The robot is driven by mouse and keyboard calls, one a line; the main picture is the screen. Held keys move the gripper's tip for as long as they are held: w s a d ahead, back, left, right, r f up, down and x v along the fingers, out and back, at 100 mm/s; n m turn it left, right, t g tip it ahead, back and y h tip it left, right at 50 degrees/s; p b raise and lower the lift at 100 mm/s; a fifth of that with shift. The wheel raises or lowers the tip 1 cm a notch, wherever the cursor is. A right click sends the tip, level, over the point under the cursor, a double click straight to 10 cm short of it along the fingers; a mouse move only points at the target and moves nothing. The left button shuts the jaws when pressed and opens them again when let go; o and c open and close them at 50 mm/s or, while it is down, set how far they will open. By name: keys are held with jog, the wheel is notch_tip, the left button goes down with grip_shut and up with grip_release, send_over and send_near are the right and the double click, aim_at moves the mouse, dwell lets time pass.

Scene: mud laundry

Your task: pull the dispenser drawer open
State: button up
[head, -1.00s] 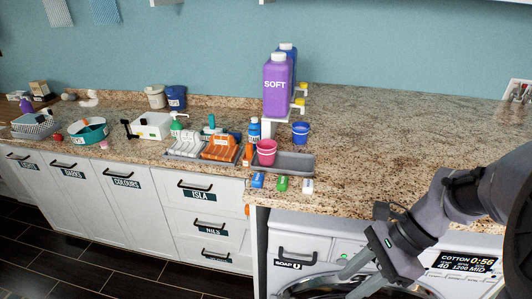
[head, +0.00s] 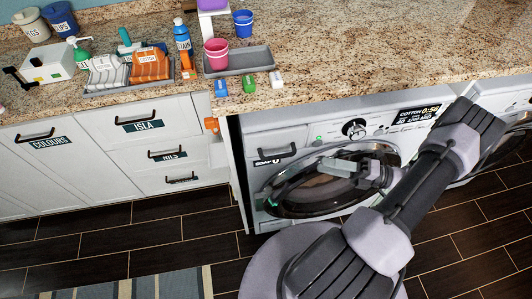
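The dispenser drawer (head: 263,155) is at the top left of the washing machine front (head: 236,130). It has a black bar handle (head: 277,154) and a partly covered label, and looks closed. My gripper (head: 324,166) is right of the drawer and slightly lower, in front of the round door (head: 300,190). Its fingers point left, apart from the handle. It appears empty, but the gap between the fingers cannot be made out.
The granite counter (head: 380,50) overhangs the machine. A grey tray (head: 262,60) with a pink cup (head: 216,54) stands above the drawer. Left are white cabinet drawers (head: 100,165). The dark floor (head: 150,225) is open in front.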

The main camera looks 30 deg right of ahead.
aim_at(279, 156)
jog(key=b+x, duration=0.2)
jog(key=x, duration=1.2)
jog(key=shift+w+a, duration=0.2)
jog(key=shift+a, duration=0.1)
grip_shut()
dwell(0.5)
